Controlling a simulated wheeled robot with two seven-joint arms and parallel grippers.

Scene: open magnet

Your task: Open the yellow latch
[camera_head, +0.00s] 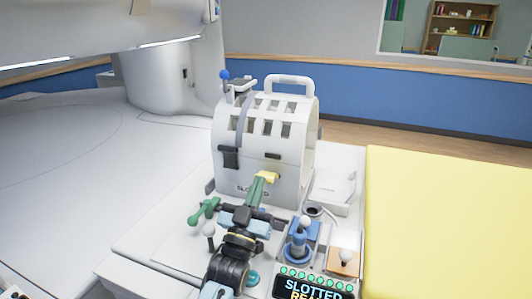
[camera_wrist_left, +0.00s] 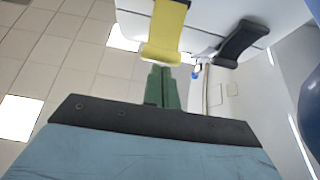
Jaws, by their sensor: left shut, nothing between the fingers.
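The yellow latch (camera_head: 269,177) is a small tab low on the front of the white slotted coil housing (camera_head: 306,140). In the left wrist view the latch (camera_wrist_left: 167,30) hangs down just above my fingertips. My left gripper (camera_head: 263,181) reaches up to it from below, its green fingers shut with nothing between them. In the left wrist view the fingertips (camera_wrist_left: 161,70) sit close under the latch's lower end; I cannot tell whether they touch it. The fingers partly hide the latch in the head view. My right gripper is not in view.
A black latch (camera_wrist_left: 240,42) sits beside the yellow one. A green handle (camera_head: 203,210), a blue joystick (camera_head: 300,244), an orange-based lever (camera_head: 345,261) and a display (camera_head: 312,287) surround my left arm. A yellow pad (camera_head: 440,220) lies at right.

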